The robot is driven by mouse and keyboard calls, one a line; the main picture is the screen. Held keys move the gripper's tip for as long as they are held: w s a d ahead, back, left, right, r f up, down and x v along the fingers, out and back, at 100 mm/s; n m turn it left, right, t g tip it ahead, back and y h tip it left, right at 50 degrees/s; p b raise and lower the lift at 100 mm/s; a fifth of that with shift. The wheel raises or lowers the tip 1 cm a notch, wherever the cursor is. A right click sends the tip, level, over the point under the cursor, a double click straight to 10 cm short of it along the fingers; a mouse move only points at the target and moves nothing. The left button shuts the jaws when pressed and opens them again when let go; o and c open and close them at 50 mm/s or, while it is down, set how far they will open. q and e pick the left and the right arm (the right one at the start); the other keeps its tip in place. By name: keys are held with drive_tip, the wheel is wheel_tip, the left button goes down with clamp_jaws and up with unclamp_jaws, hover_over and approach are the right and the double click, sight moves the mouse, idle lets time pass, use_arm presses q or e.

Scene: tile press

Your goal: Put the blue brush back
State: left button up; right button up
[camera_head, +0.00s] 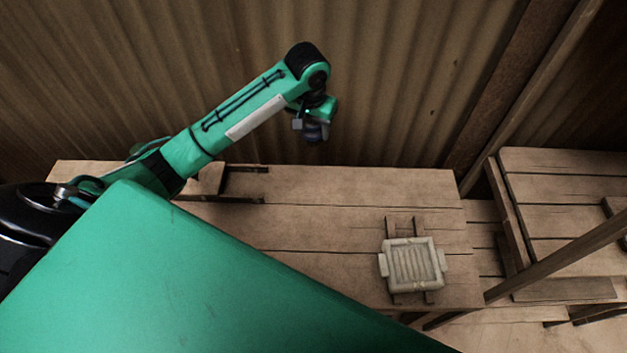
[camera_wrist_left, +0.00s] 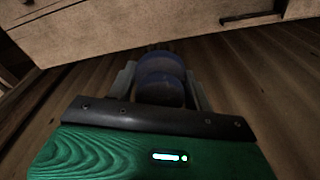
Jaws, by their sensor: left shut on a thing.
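My left gripper (camera_wrist_left: 160,92) is shut on the blue brush (camera_wrist_left: 161,78), whose dark blue rounded body shows between the two grey fingers in the left wrist view. In the head view my left gripper (camera_head: 312,122) is held up above the back edge of the table, in front of the corrugated wall. The blue brush (camera_head: 315,133) shows there as a small dark blue shape below the gripper, apart from the table. Its lower end is hard to make out. My right gripper is not in either view.
A pale square press mould (camera_head: 410,263) with ridges sits on two slats on the wooden table (camera_head: 330,225). A dark slotted wooden fitting (camera_head: 240,182) is at the table's back left. Another wooden table (camera_head: 560,190) stands at right behind a slanting post. The table's middle is clear.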

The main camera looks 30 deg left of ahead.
use_arm(q)
drive_tip(key=shift+w+a+f, duration=0.1)
drive_tip(key=shift+w, duration=0.05)
wheel_tip(320, 180, down, 15)
drive_tip(key=p, duration=0.3)
wheel_tip(320, 180, down, 4)
drive_tip(key=shift+r+p, duration=0.15)
drive_tip(key=shift+p, duration=0.3)
drive_tip(key=shift+f, duration=0.35)
drive_tip(key=shift+f, duration=0.1)
drive_tip(key=o, duration=0.9)
